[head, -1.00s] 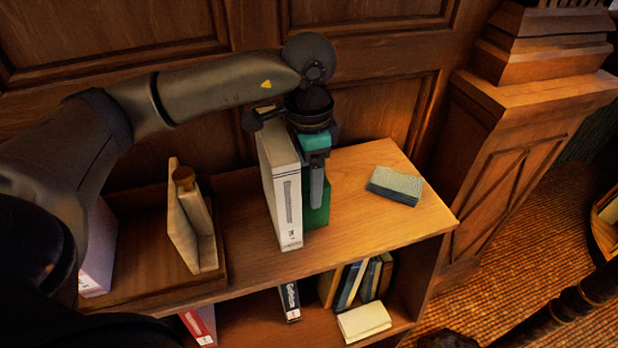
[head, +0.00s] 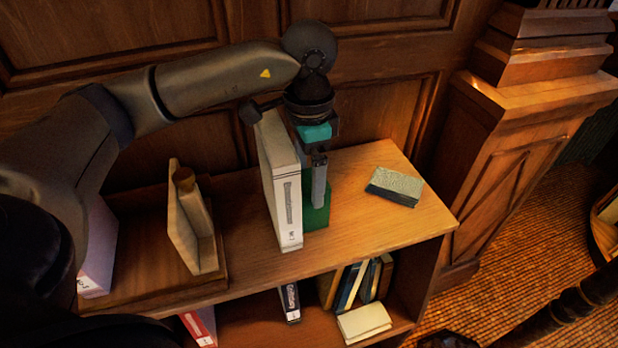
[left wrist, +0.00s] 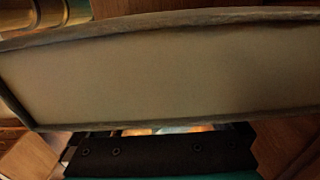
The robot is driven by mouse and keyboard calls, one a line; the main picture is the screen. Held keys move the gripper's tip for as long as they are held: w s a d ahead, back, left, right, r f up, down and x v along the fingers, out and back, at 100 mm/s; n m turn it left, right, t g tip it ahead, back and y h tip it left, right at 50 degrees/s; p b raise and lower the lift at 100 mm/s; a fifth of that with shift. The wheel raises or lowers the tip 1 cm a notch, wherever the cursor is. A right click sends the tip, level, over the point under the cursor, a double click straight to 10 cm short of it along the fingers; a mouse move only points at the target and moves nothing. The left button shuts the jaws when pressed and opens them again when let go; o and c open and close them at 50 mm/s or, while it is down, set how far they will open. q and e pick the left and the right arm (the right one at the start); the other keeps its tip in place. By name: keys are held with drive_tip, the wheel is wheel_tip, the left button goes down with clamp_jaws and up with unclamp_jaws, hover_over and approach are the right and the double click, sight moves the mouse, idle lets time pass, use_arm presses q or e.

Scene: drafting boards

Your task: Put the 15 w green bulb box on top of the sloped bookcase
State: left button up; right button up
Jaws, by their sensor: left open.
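A green box (head: 315,214), likely the bulb box, stands on the wooden top of the bookcase (head: 385,228), close against the right side of a white binder (head: 286,208). No label on it can be read. My left gripper (head: 319,180) points down over the green box and is open. One dark finger shows in front of the box; the other finger is hidden. I cannot tell whether the finger touches it. In the left wrist view a large pale panel with grey edges fills most of the picture, and the green box cannot be made out. My right gripper is not in view.
A grey-green block (head: 395,186) lies to the right on the top, with bare wood around it. A wooden bookend (head: 193,220) stands on the left. Books (head: 358,283) and a cream block (head: 364,322) are on the shelf below. A panelled wall rises behind.

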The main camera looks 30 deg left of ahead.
use_arm(q)
wheel_tip(320, 180, up, 11)
drive_tip(key=shift+f, duration=0.2)
idle(0.5)
